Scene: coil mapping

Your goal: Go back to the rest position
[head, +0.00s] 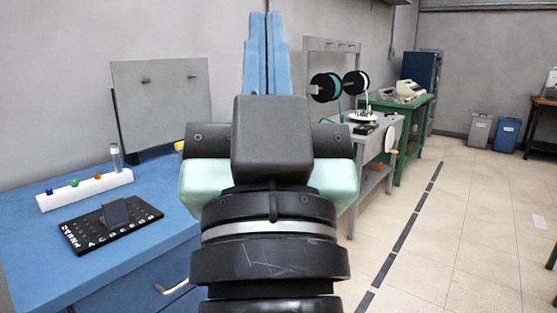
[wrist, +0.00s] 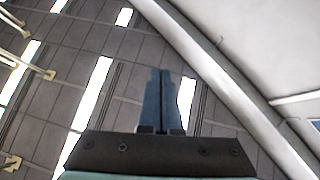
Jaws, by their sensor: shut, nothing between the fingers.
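My gripper (head: 267,20) stands upright in the middle of the head view, its blue fingers pointing up. The fingers are together with nothing between them. The wrist view also shows the shut fingers (wrist: 161,75), pointing at the ceiling. My gripper is in the air, apart from the table and the things on it. My wrist hides part of the wall and the right part of the blue table.
A blue table (head: 130,277) at left holds a black lettered board (head: 85,235) with a dark block on it. Behind it are a white rack (head: 60,197) and a grey panel (head: 165,100). A grey bench (head: 378,140) with spools stands beyond.

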